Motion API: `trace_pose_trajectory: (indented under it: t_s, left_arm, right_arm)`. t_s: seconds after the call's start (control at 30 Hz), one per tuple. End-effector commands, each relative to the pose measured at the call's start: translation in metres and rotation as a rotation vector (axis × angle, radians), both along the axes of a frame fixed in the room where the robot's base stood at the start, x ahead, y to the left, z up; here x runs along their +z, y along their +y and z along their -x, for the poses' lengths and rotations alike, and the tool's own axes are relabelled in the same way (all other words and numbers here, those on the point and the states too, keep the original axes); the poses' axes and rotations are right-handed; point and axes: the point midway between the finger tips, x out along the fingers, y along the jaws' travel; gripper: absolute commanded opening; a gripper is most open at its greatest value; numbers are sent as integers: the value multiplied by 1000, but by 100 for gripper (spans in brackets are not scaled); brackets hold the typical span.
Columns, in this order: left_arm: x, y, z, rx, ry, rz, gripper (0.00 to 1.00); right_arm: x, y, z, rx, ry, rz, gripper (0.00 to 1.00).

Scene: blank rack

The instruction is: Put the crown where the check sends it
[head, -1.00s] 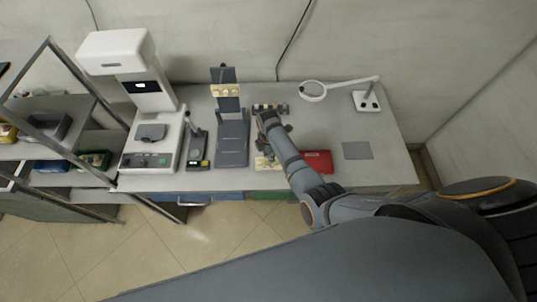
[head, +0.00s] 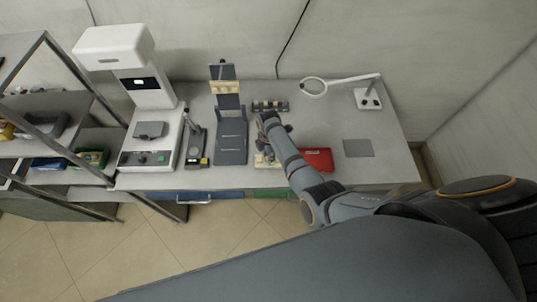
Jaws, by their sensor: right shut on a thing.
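My right gripper (head: 266,147) reaches over the middle of the bench, close to a small cream-coloured block (head: 262,162) near the front edge. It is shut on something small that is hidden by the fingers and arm. I cannot make out the crown itself, nor tell whether the gripper touches the block. A dark rack holding several small pieces (head: 269,106) stands behind the gripper. My left gripper is not in view.
A white machine with a screen (head: 149,140) stands at the left, beside a small dark device (head: 196,150) and a grey stand (head: 231,143). A red case (head: 318,160), a grey mat (head: 358,148) and a magnifier lamp (head: 368,98) are at the right. Shelving (head: 103,178) borders the left.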

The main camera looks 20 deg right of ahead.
Motion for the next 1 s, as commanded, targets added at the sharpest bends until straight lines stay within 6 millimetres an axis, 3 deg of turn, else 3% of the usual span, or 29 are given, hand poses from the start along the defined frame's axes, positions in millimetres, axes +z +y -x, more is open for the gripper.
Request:
trace_pose_trajectory:
  t_s: [0.23, 0.27, 0.43, 0.77, 0.87, 1.0]
  left_arm:
    - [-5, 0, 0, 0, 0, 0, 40]
    - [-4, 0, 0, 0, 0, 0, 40]
    - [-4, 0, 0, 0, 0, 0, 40]
    - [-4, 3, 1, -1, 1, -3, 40]
    - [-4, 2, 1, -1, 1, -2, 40]
    - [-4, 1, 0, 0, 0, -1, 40]
  right_arm:
    - [-7, 0, 0, 0, 0, 0, 11]
    - [-6, 0, 0, 0, 0, 0, 28]
    - [-6, 0, 0, 0, 0, 0, 50]
    - [-3, 0, 0, 0, -1, 0, 50]
    - [10, 0, -1, 0, -3, -1, 50]
    - [43, 0, -1, -1, -6, 0, 50]
